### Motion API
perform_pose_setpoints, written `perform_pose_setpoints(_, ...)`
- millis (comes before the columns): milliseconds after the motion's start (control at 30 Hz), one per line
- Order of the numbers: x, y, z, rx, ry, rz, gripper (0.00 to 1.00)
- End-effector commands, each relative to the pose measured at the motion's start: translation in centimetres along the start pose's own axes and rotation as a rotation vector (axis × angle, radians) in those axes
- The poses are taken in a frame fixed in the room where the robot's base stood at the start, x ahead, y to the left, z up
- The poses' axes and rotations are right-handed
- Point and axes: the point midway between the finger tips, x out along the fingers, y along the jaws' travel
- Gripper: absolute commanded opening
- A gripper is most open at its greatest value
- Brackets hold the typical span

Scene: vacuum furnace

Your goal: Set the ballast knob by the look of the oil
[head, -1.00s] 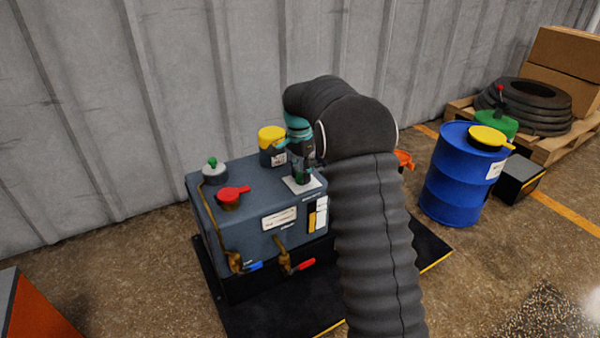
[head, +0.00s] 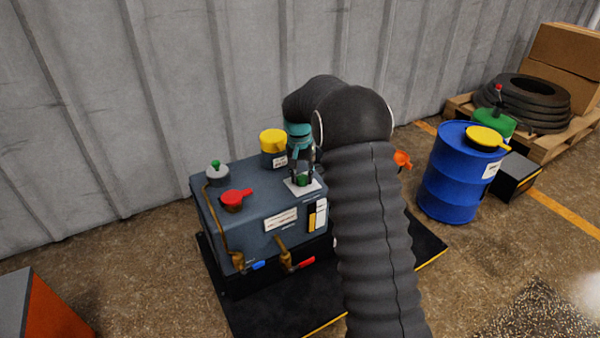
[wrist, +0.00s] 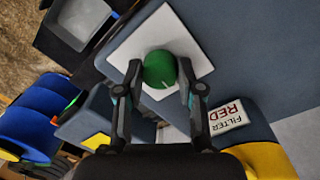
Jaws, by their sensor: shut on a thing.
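The oil unit is a grey-blue box (head: 245,206) on a dark base. A green knob (wrist: 160,69) sits on a white square plate (wrist: 150,35) on its top; a pale mark shows on the knob in the wrist view. My gripper (wrist: 161,78) has a finger on each side of the knob and is shut on it. In the head view my gripper (head: 302,177) points down at the knob, which it partly hides.
A red-handled cap (head: 235,198), a grey cap with a green top (head: 217,172) and a yellow-topped canister (head: 273,145) are on the unit. Blue (head: 258,265) and red (head: 301,263) valve levers are at its front. A blue drum (head: 460,175) stands right.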

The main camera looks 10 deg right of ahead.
Motion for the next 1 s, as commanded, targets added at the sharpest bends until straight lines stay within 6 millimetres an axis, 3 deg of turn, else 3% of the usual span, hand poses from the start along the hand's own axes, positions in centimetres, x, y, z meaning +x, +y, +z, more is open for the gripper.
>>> perform_pose_setpoints(733,0.1,0.18,-0.18,-0.1,0.01,0.003,0.03)
perform_pose_setpoints(767,0.1,0.18,-0.18,-0.1,0.01,0.003,0.4)
perform_pose_setpoints(800,0.09,0.17,-0.18,-0.1,0.01,0.003,0.5)
perform_pose_setpoints(867,0.08,0.1,-0.14,-0.1,0.01,0.002,0.63)
perform_pose_setpoints(1000,0.04,-0.14,-0.02,-0.103,0.009,0.001,0.63)
